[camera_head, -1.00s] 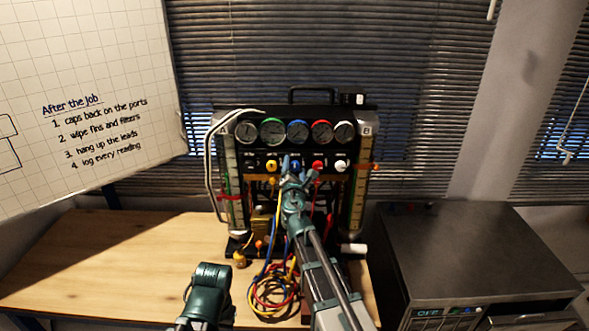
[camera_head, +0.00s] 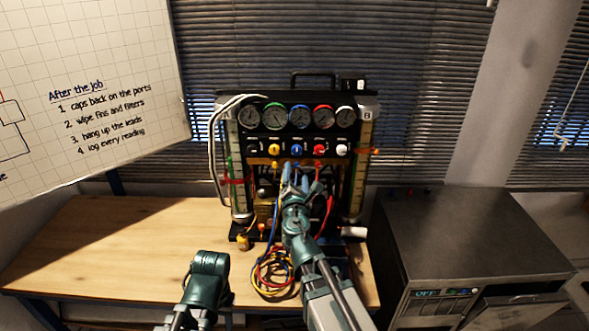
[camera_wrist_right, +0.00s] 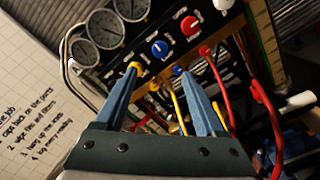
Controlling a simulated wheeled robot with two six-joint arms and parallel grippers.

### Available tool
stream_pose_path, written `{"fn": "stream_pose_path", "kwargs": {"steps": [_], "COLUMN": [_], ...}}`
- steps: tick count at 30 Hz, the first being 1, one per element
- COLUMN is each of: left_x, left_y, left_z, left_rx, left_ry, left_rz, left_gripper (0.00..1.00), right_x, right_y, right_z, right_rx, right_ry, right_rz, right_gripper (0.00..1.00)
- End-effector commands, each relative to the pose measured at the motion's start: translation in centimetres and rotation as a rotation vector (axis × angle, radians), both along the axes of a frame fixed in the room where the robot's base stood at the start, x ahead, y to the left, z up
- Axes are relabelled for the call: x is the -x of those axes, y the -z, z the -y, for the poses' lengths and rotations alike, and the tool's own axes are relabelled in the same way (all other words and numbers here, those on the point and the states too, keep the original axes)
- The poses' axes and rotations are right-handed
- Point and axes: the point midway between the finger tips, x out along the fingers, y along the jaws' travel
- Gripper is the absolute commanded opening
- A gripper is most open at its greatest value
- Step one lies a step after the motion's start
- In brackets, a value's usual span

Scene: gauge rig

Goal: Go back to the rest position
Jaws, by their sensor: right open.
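My right gripper (camera_head: 300,186) is open and empty in front of the gauge rig (camera_head: 296,135), below its row of knobs. In the right wrist view its two blue fingers (camera_wrist_right: 165,95) stand apart, with a yellow lead and the rig's ports showing beyond them. The blue knob (camera_wrist_right: 159,48) and the red knob (camera_wrist_right: 190,25) sit on the panel past the fingertips. My left arm (camera_head: 207,275) shows low over the bench, left of the coiled leads; its fingers cannot be made out.
Coiled leads (camera_head: 272,275) lie on the wooden bench (camera_head: 130,250) before the rig. A dark box-shaped unit (camera_head: 460,240) stands to the right. A whiteboard (camera_head: 80,60) hangs at the left. The bench's left part is clear.

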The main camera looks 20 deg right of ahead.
Motion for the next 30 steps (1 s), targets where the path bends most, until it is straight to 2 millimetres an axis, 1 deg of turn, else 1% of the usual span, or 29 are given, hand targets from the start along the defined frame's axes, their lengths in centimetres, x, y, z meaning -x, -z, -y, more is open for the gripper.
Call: {"fn": "stream_pose_path", "kwargs": {"steps": [2,10,12,14,17,20,21,22,23,24,26,27,29,30], "left_x": [0.0,0.0,0.0,0.0,0.0,0.0,0.0,0.0,0.0,0.0,0.0,0.0,0.0,0.0], "left_y": [0.0,0.0,0.1,0.3,0.9,1.6,1.8,2.0,2.2,2.4,2.7,2.9,3.1,3.3], "left_z": [0.0,0.0,0.0,0.0,0.0,0.0,0.0,0.0,0.0,0.0,0.0,0.0,0.0,0.0], "left_rx": [0.000,0.000,0.000,0.000,0.000,0.000,0.000,0.000,0.000,0.000,0.000,0.000,0.000,0.000], "left_ry": [0.000,0.000,0.000,0.000,0.000,-0.001,-0.001,-0.001,-0.001,-0.001,-0.001,-0.001,-0.001,-0.001], "left_rz": [0.000,0.000,0.000,0.000,0.000,0.000,0.000,0.000,0.000,0.000,0.000,0.000,0.000,0.000], "left_gripper": [0.50,0.50,0.50,0.50,0.50,0.50,0.50,0.50,0.50,0.50,0.50,0.50,0.50,0.50], "right_x": [0.4,0.3,0.5,0.8,2.1,4.6,5.8,6.8,7.9,9.6,12.1,13.8,16.4,18.0], "right_y": [0.0,0.0,0.3,1.0,3.6,8.2,10.4,12.0,13.6,15.8,18.7,20.2,22.2,23.2], "right_z": [0.0,0.0,0.1,0.3,0.8,0.6,0.1,-0.4,-1.1,-2.2,-4.1,-5.5,-7.6,-9.0], "right_rx": [0.000,-0.003,-0.039,-0.116,-0.355,-0.671,-0.796,-0.884,-0.968,-1.074,-1.205,-1.276,-1.360,-1.402], "right_ry": [0.000,0.002,0.018,0.053,0.167,0.340,0.419,0.480,0.543,0.630,0.760,0.842,0.960,1.033], "right_rz": [0.000,0.000,0.002,0.006,0.004,-0.031,-0.056,-0.080,-0.106,-0.147,-0.215,-0.262,-0.334,-0.381], "right_gripper": [0.72,0.72,0.72,0.72,0.72,0.72,0.72,0.72,0.72,0.72,0.72,0.72,0.72,0.72]}}
